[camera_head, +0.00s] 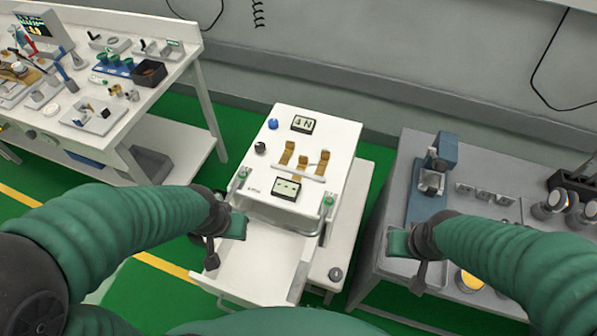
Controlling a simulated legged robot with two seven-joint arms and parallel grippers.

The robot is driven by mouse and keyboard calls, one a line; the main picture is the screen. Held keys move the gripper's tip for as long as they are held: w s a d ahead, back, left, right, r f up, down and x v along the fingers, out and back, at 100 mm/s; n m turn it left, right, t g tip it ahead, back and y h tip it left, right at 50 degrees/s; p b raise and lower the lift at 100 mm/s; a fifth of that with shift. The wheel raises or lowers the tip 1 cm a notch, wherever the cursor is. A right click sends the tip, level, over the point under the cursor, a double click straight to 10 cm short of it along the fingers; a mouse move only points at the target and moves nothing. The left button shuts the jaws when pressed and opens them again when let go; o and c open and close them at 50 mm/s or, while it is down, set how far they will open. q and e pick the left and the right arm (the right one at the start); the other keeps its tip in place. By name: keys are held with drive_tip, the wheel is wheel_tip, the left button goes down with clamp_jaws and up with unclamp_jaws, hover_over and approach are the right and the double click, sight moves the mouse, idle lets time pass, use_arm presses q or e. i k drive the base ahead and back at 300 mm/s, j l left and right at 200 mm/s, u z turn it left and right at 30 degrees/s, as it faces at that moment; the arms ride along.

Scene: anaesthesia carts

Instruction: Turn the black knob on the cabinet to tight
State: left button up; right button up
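The white cabinet (316,142) stands in the middle, with an open drawer (258,262) at its front. The small black knob (260,147) is on the left part of its top, in front of a blue knob (272,124). Nothing touches the black knob. My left gripper (226,236) is to the left of the drawer, in front of the black knob and apart from it. My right gripper (408,256) is over the near left part of the grey bench. Whether either gripper's fingers are open or shut is unclear. Neither visibly holds anything.
The cabinet top also bears a display reading 4 N (302,124), a second display (286,189) and several brown levers (302,166). A white workbench (150,112) with tools is at the left. The grey bench (400,175) with a blue device (428,190) is at the right.

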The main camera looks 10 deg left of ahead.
sight(260, 147)
drive_tip(key=i+j+u, duration=0.1)
drive_tip(key=j, duration=0.3)
drive_tip(key=i+j+u, duration=0.1)
drive_tip(key=j, duration=0.3)
drive_tip(key=i+j, duration=0.1)
drive_tip(key=j, duration=0.3)
drive_tip(key=i+j+u, duration=0.15)
drive_tip(key=j, duration=0.2)
drive_tip(key=i+j+u, duration=0.1)
drive_tip(key=j, duration=0.3)
drive_tip(key=i+j+u, duration=0.1)
drive_tip(key=j, duration=0.25)
